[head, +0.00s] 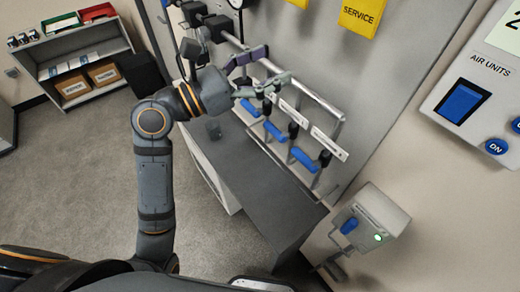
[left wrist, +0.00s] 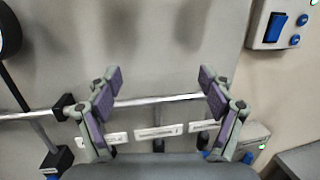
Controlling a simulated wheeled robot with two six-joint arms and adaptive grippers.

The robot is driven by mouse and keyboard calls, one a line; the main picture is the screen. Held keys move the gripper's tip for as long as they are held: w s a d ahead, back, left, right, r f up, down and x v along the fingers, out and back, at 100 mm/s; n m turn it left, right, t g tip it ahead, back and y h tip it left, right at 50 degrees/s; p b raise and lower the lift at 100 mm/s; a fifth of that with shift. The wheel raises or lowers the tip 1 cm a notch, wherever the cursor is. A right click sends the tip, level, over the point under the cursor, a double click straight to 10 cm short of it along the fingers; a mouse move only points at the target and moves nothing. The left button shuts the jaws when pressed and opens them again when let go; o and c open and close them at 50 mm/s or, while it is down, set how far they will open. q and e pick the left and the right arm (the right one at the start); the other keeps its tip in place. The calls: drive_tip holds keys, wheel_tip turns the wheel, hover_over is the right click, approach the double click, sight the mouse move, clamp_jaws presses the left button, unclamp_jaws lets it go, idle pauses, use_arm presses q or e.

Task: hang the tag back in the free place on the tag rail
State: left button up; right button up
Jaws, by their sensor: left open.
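A yellow tag marked SERVICE (head: 362,15) is on the grey wall panel at the top of the head view, cut off by the frame edge. Part of another yellow piece (head: 299,3) shows left of it. Whatever holds them is out of frame, so I cannot tell the tag rail or its free place. My left gripper (head: 274,65) is open in front of the panel, below the yellow pieces. In the left wrist view the left gripper (left wrist: 160,79) has spread fingers with nothing between them. My right gripper is not in view.
A metal pipe (head: 312,92) runs along the panel by my left gripper. Below it are white labels and several blue-handled valves (head: 302,158), above a dark bench top (head: 270,205). A control box (head: 465,100) is at right; a small green-lit box (head: 375,228) is lower right.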

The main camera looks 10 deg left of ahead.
use_arm(q)
drive_tip(key=s+f+b, duration=0.1)
drive_tip(key=f+b, duration=0.2)
drive_tip(key=f, duration=0.7)
drive_tip(key=s+f+b, duration=0.2)
drive_tip(key=f+b, duration=0.1)
drive_tip(key=f, duration=0.8)
drive_tip(key=shift+s+a+m+g+h, duration=0.25)
drive_tip(key=shift+a+m+g+h, duration=0.05)
drive_tip(key=shift+a+g+h, duration=0.1)
